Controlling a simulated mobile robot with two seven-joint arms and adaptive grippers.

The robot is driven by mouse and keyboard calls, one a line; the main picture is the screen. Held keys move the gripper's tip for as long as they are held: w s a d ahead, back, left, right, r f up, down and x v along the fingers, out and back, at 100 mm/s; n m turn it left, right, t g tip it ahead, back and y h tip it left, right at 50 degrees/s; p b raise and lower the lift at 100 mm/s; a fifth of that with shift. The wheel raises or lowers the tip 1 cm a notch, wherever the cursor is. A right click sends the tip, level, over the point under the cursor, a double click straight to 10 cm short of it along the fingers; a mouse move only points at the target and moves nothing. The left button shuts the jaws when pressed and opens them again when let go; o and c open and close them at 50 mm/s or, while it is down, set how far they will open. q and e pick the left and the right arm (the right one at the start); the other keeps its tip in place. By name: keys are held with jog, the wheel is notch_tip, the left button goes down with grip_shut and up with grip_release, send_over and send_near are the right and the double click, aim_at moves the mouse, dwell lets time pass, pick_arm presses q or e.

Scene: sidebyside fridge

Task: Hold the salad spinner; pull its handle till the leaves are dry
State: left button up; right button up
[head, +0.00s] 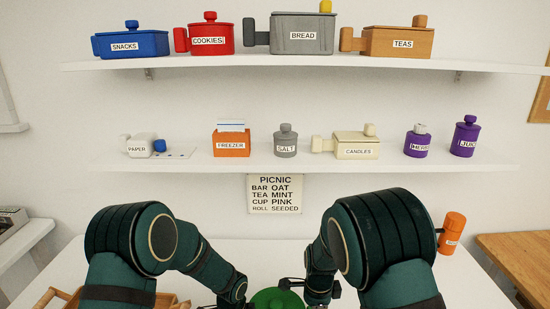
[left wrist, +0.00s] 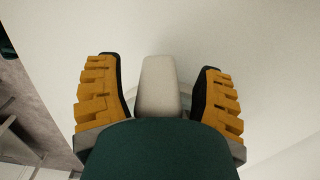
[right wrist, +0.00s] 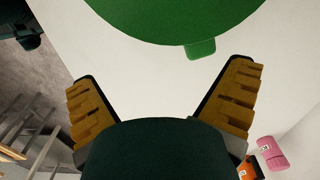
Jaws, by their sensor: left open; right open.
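The salad spinner shows as a round green top (head: 276,298) at the bottom middle of the head view, cut off by the frame edge. In the right wrist view its green disc (right wrist: 160,15) has a small green tab (right wrist: 201,49) on its rim. My right gripper (right wrist: 165,90) is open and empty, with the tab ahead of its fingers and apart from them. My left gripper (left wrist: 160,80) is open around a pale grey bar (left wrist: 159,88), with gaps on both sides. I cannot tell whether this bar belongs to the spinner. The leaves are hidden.
The white table (head: 462,285) holds an orange container (head: 453,232) at the right and a wooden tray or rack (head: 52,298) at the lower left. A pink container (right wrist: 272,152) shows in the right wrist view. Two wall shelves (head: 300,165) carry labelled containers above a PICNIC sign (head: 275,194).

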pick_arm(q)
notch_tip(320, 180, up, 12)
dwell(0.5)
pick_arm(e)
jog(key=shift+s, duration=0.1)
